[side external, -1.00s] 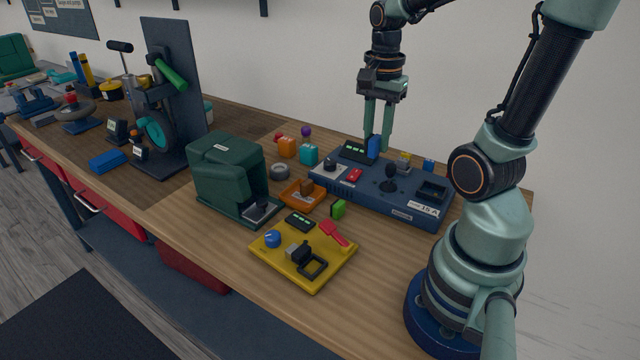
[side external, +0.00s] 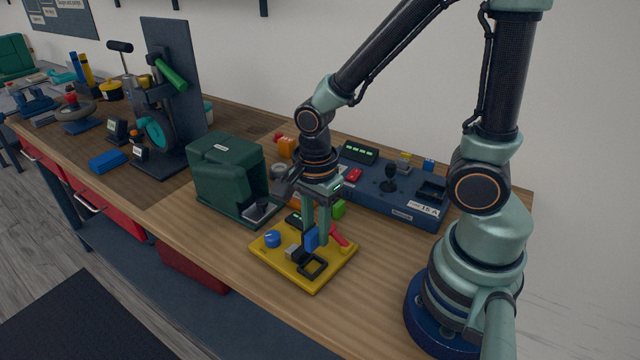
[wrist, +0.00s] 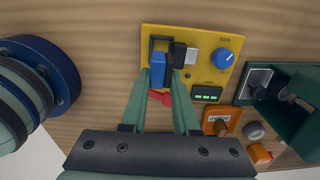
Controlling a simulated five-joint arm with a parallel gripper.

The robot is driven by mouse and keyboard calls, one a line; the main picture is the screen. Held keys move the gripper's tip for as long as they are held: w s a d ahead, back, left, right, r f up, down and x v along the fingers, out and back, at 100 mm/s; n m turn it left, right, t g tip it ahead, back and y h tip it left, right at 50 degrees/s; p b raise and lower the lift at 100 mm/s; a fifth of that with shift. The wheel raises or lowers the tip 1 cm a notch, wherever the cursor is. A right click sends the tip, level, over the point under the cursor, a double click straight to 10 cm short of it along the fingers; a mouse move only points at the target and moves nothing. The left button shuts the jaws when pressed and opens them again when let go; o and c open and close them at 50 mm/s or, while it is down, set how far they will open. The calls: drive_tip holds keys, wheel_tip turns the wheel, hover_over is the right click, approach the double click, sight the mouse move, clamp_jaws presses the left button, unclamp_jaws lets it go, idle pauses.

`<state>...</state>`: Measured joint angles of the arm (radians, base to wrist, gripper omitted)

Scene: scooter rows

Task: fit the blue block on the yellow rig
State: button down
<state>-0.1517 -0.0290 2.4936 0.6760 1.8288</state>
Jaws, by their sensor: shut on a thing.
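The yellow rig (side external: 285,275) lies on the bench and also shows in the wrist view (wrist: 206,75). It has a square black frame (side external: 313,268), a grey block with a black part beside it, a blue knob (side external: 272,239) and a red lever (side external: 342,240). My gripper (side external: 317,240) points down over the rig, shut on the blue block (side external: 311,238). In the wrist view, the blue block (wrist: 158,70) sits between the fingertips, close to the black frame. The block appears upright just above the frame; whether it touches is unclear.
A blue panel (side external: 402,213) with a black stick stands behind, to the right. A dark green machine (side external: 222,180) stands left of the rig. Bench right of the rig is clear.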

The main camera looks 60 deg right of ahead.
sight(322, 265)
drive_tip(key=shift+f, duration=2.05)
drive_tip(key=shift+s+f, duration=0.15)
drive_tip(key=shift+f, duration=0.3)
drive_tip(key=shift+s+f, duration=0.25)
drive_tip(key=shift+f, duration=0.8)
drive_tip(key=shift+s+f, duration=0.25)
drive_tip(key=shift+f, duration=0.75)
drive_tip(key=c, duration=0.7)
unclamp_jaws()
drive_tip(key=shift+c, duration=1)
drive_tip(key=shift+o, duration=0.6)
drive_tip(key=shift+d+r, duration=0.15)
drive_tip(key=shift+r, duration=2.85)
drive_tip(key=shift+w, duration=0.15)
